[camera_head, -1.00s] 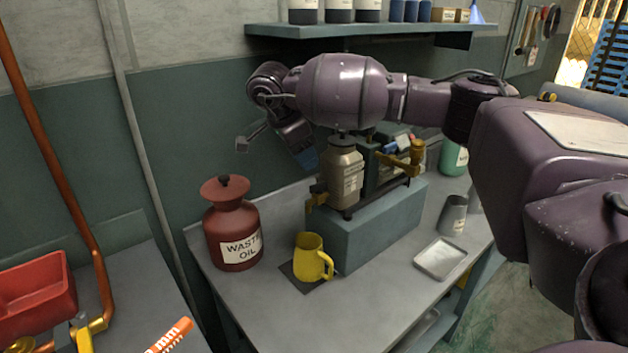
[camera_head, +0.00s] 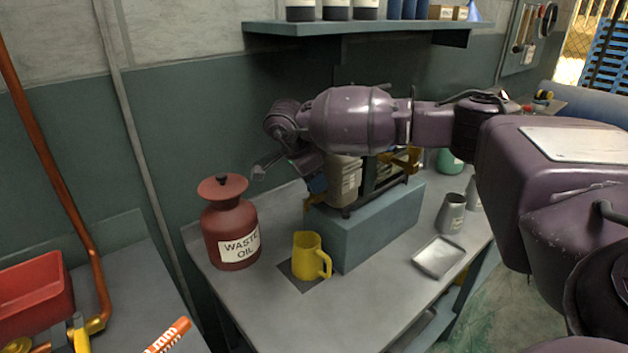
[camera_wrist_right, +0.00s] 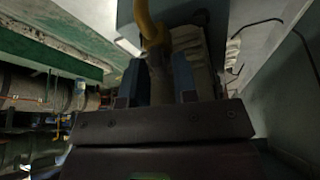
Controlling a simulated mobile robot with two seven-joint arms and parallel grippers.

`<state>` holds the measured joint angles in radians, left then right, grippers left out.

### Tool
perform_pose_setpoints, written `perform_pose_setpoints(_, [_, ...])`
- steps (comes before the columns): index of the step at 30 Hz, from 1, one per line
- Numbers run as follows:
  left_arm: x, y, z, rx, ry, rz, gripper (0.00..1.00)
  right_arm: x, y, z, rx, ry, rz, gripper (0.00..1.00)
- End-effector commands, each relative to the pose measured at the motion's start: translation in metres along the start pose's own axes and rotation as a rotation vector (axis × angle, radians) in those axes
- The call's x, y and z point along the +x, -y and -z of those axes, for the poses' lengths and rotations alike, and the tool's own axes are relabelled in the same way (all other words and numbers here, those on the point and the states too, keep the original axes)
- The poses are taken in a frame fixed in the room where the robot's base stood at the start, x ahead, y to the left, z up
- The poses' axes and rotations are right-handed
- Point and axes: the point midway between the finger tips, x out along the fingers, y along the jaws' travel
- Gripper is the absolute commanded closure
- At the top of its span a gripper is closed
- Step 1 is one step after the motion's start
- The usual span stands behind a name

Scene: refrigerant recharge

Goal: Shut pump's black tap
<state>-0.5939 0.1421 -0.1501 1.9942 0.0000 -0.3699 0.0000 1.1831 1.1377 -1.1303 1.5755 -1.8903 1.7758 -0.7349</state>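The pump stands on the blue-grey block (camera_head: 365,232), with its grey labelled canister (camera_head: 344,184) at the front left and brass fittings (camera_head: 404,160) at its right. My right gripper (camera_head: 316,188) is at the canister's left side, fingers pointing down, where the pump's low brass outlet is. It hides the outlet and the black tap. In the wrist view my right gripper (camera_wrist_right: 160,80) has its two blue fingers apart, with a dim brownish part between them; I cannot tell whether they touch it. A yellow curved piece shows just beyond them. My left gripper is not in view.
A yellow jug (camera_head: 306,258) stands on a dark mat below the gripper. A red waste oil can (camera_head: 231,228) is to the left. A metal tray (camera_head: 438,257) and grey beaker (camera_head: 452,213) are at right. A shelf (camera_head: 360,28) hangs above.

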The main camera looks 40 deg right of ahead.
Motion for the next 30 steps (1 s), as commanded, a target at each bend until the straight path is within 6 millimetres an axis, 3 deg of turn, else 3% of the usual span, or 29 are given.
perform_pose_setpoints(1, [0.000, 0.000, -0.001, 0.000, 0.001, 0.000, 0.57, 0.000, 0.000, 0.000, 0.000, 0.000, 0.000, 0.81])
perform_pose_setpoints(5, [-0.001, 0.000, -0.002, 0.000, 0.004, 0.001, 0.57, 0.000, 0.000, 0.000, 0.000, 0.000, 0.000, 1.00])
perform_pose_setpoints(17, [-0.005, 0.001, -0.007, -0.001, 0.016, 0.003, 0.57, -0.002, 0.001, 0.000, 0.053, 0.001, -0.021, 1.00])
perform_pose_setpoints(30, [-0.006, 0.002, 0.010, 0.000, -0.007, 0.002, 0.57, -0.003, 0.003, 0.001, 0.319, 0.001, -0.130, 1.00])
